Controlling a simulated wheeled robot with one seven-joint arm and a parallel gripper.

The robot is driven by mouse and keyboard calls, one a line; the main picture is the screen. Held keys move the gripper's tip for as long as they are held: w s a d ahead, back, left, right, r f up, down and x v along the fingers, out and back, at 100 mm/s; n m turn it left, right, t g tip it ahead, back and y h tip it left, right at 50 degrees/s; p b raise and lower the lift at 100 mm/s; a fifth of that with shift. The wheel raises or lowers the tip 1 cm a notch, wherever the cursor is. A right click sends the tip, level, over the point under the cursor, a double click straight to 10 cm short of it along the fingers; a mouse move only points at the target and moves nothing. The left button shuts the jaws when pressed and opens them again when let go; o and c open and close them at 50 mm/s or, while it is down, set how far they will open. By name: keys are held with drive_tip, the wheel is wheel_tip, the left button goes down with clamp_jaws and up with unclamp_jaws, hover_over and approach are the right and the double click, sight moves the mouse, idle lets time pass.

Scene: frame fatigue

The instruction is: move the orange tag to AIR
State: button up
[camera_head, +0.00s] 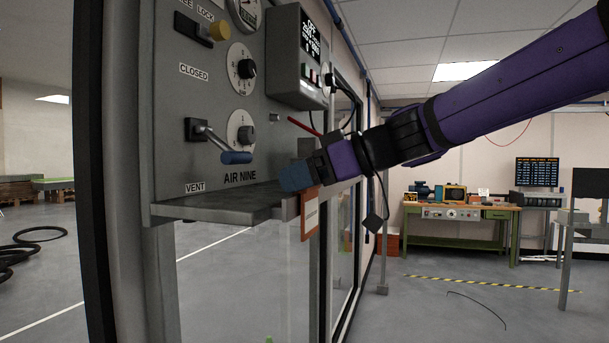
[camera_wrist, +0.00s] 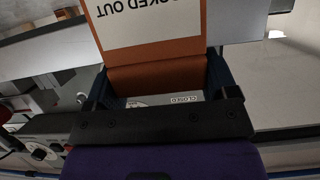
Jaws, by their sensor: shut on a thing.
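The orange tag (camera_head: 310,214) hangs from my gripper (camera_head: 297,177), in front of the panel shelf's right end. In the wrist view the tag (camera_wrist: 150,75) lies between the two blue fingers (camera_wrist: 160,88), its white face reading "OCKED OUT" upside down. My gripper is shut on it. Above the label is a lever with a blue handle (camera_head: 236,158), pointing right and slightly down. Whether the tag touches the shelf edge I cannot tell.
The grey shelf (camera_head: 215,203) juts out below the panel. Higher up are a yellow-handled lever (camera_head: 218,30), dials and a grey control box (camera_head: 297,60). Glass panes stand right of the panel. A green workbench (camera_head: 460,230) is far right; the floor between is mostly open.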

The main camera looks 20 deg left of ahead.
drive_tip(key=o, duration=0.7)
drive_tip(key=shift+f, duration=0.1)
drive_tip(key=shift+d, duration=0.1)
drive_tip(key=v, duration=1)
drive_tip(key=shift+d, duration=0.3)
drive_tip(key=s+d+f+m+t+h, duration=0.1)
drive_tip(key=s+d+f+m+h, duration=0.3)
drive_tip(key=d, duration=0.7)
drive_tip(key=s+d+f+m+t+h, duration=0.1)
drive_tip(key=s+d+f+m+h, duration=0.4)
drive_tip(key=d, duration=0.7)
drive_tip(key=s+d+f+m+t+h, duration=0.2)
drive_tip(key=s+d+f+m+h, duration=0.3)
drive_tip(key=s+d+f+m, duration=0.3)
drive_tip(key=shift+s+d+f, duration=0.2)
drive_tip(key=shift+d+f, duration=0.6)
drive_tip(key=shift+d, duration=0.1)
drive_tip(key=shift+s+d+f, duration=0.2)
drive_tip(key=shift+d+f, duration=0.65)
